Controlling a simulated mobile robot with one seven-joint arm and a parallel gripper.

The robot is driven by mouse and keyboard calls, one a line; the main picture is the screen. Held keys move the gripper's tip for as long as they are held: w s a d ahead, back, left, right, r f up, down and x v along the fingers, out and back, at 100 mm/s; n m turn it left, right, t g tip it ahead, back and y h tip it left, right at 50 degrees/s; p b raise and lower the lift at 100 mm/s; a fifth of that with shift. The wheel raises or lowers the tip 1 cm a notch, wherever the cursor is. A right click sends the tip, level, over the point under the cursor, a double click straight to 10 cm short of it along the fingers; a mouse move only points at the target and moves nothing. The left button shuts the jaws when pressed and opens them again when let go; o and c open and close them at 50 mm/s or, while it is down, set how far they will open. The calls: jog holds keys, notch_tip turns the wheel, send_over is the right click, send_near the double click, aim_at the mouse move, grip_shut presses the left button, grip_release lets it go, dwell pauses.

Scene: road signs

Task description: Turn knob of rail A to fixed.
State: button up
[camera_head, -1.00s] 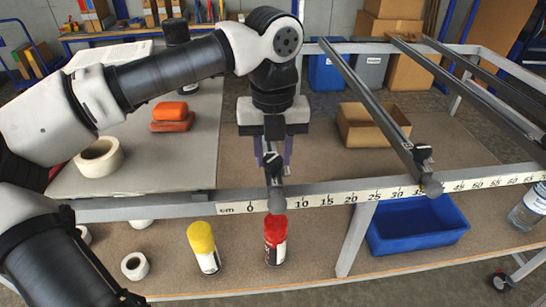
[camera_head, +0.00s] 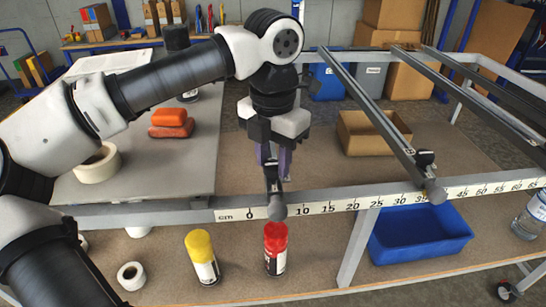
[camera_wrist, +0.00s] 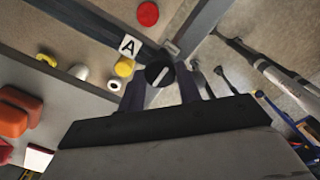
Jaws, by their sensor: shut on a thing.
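My gripper (camera_head: 274,172) points down at the near end of rail A (camera_head: 277,207), close to the 5 cm stretch of the scale. Its purple fingers are shut on the knob. In the wrist view the round black knob (camera_wrist: 158,74) sits between the fingertips, and its white pointer line lies diagonally, from lower left to upper right. A white label with the letter A (camera_wrist: 129,46) is beside the knob. In the head view the fingers hide most of the knob, and the arm hides the rail behind. I cannot read any setting marks at the knob.
A cm ruler (camera_head: 330,207) runs along the frame's front bar. Another rail (camera_head: 375,115) with its own black knob (camera_head: 425,158) stands to the right. A yellow-capped can (camera_head: 202,260) and a red can (camera_head: 276,250) stand below, beside a blue bin (camera_head: 425,235).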

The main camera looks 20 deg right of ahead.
aim_at(273, 164)
dwell(0.4)
jog(key=o, duration=1)
notch_tip(273, 164, up, 14)
jog(key=shift+f, duration=0.1)
dwell(0.3)
